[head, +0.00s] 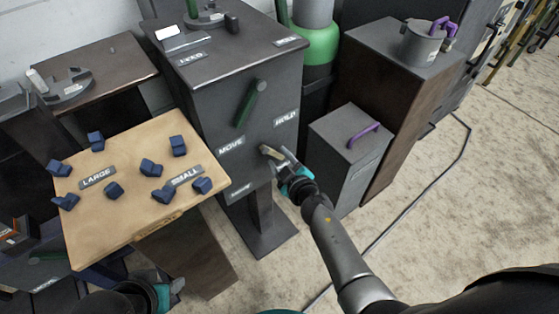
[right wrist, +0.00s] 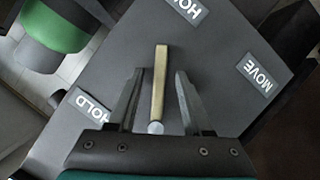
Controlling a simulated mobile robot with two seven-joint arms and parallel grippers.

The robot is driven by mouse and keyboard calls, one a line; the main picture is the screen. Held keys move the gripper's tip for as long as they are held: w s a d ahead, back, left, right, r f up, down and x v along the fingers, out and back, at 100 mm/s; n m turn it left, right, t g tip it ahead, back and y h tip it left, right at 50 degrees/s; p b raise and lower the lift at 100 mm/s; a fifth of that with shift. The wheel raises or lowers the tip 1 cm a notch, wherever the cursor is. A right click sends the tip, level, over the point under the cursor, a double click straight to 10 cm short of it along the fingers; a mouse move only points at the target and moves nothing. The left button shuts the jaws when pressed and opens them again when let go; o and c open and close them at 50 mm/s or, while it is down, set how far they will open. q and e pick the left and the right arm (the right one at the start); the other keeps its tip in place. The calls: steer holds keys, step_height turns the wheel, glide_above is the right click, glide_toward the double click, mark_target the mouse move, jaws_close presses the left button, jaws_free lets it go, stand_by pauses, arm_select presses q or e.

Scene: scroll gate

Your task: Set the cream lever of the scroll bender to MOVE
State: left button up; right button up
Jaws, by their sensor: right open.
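The cream lever (head: 271,153) is on the front face of the dark grey scroll bender (head: 215,100). In the right wrist view the cream lever (right wrist: 160,80) stands between the two spread fingers of my right gripper (right wrist: 155,85), with a gap on each side. In the head view my right gripper (head: 284,164) is at the lever and partly covers it. The MOVE label (head: 231,144) is left of the lever; the HOLD label (head: 286,118) is above right. My left gripper (head: 172,288) is low at the bottom edge, its fingers unclear.
A green lever (head: 249,104) sits higher on the same face. A wooden-topped table (head: 130,205) with several blue blocks stands at the left. A grey box with a purple handle (head: 350,155) stands to the right. Open floor (head: 440,205) lies at the right.

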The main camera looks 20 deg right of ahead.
steer(key=shift+w, duration=0.2)
steer(key=shift+c, duration=0.2)
jaws_close()
steer(key=shift+f, duration=0.1)
stand_by(1.1)
